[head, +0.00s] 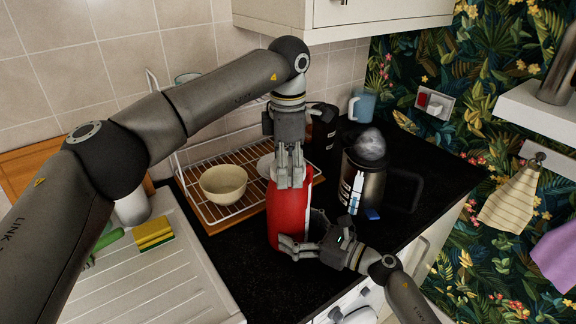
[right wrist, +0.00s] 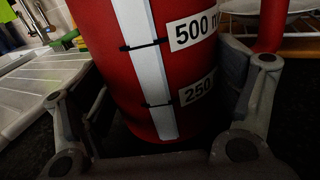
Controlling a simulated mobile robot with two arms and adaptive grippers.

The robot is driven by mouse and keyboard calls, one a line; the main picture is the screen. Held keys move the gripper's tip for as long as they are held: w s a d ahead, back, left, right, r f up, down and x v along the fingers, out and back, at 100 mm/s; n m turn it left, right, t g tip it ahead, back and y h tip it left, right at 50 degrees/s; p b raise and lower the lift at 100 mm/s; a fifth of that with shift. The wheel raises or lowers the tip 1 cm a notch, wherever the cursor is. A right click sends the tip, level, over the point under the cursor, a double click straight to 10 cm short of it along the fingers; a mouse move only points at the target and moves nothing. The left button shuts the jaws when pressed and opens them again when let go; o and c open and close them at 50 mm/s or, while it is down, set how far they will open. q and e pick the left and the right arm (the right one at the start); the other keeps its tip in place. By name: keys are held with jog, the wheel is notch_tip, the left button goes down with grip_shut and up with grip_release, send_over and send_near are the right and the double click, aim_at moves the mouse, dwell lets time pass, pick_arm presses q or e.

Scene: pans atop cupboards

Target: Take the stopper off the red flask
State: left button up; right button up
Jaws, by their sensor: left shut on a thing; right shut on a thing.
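The red flask (head: 289,210) stands upright on the black worktop, below my left gripper. In the right wrist view the flask (right wrist: 110,60) fills the middle, with a pale stripe and "500" and "250" labels. My left gripper (head: 290,178) points straight down at the flask's top and is shut there. Its fingers hide the stopper, so I cannot see whether it is still seated. My right gripper (head: 292,248) is shut around the flask's lower body, with a finger on each side of it in the right wrist view.
A wire dish rack (head: 215,166) with a cream bowl (head: 223,184) is to the left. A dark metal kettle-like vessel (head: 373,185) stands close on the right, and a blue mug (head: 363,106) behind.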

pick_arm(q)
jog(key=n, duration=0.4)
jog(key=shift+n, duration=0.3)
jog(key=n, duration=0.4)
jog(key=shift+n, duration=0.3)
jog(key=n, duration=1)
jog(key=shift+r, duration=0.15)
jog(key=shift+r, duration=1)
